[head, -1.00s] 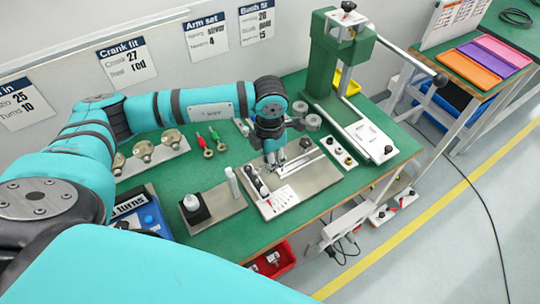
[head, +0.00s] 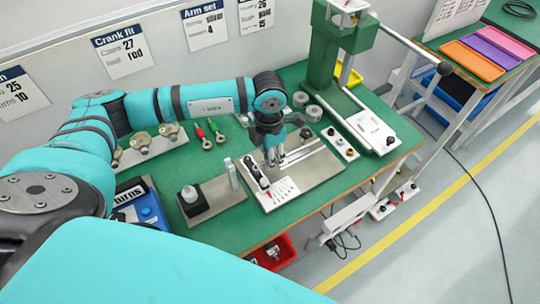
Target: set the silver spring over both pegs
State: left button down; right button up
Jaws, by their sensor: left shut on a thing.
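My left gripper (head: 274,158) points down over the metal fixture plate (head: 322,172) in the middle of the green bench. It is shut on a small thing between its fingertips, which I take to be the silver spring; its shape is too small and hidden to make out. The plate carries a row of dark-topped parts (head: 257,172), a slotted rail and a white scale card (head: 282,193). The two pegs cannot be told apart at this size. The fingertips are close above the plate; I cannot tell whether they touch it. My right gripper is out of view.
A green press (head: 335,50) stands behind right, with grey rolls (head: 307,107) beside it. Red and green-handled tools (head: 203,138) lie behind. Bare green bench shows around the plate.

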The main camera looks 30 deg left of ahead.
pick_arm(q)
jog(key=shift+f, duration=0.25)
dwell(0.4)
jog(key=shift+f+b, duration=0.3)
jog(key=shift+b, duration=0.2)
jog(key=shift+f, duration=0.1)
jog(key=shift+f+b, duration=0.3)
jog(key=shift+b, duration=0.2)
jog(key=shift+f, duration=0.15)
dwell(0.5)
jog(key=shift+f+b, duration=0.25)
jog(key=shift+b, duration=0.2)
jog(key=shift+f+b, duration=0.25)
jog(key=shift+b, duration=0.1)
dwell(0.4)
